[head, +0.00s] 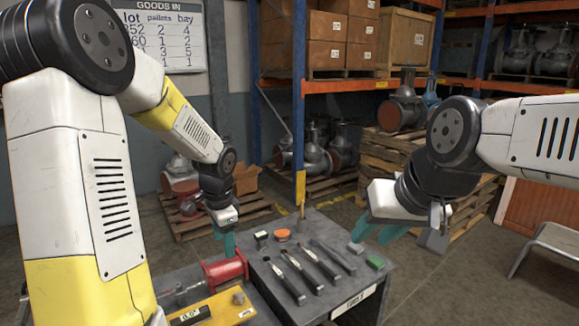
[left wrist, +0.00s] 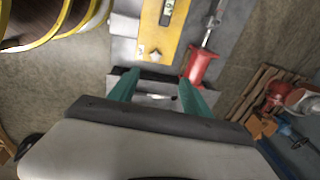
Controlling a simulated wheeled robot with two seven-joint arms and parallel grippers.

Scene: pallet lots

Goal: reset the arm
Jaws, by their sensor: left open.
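My left arm comes in from the left in the head view, bent at the elbow and reaching down. Its gripper (head: 226,240) hangs just above a red cylindrical part (head: 225,269) at the bench's back left. In the left wrist view the teal fingers (left wrist: 160,90) are spread with nothing held between them; the red part (left wrist: 203,66) is beyond the right finger. My right arm comes in from the right. Its gripper (head: 377,232) is over the bench's right side, teal fingers apart, with no object visible between them.
Stacked pallets (head: 395,165) and shelving stand behind.

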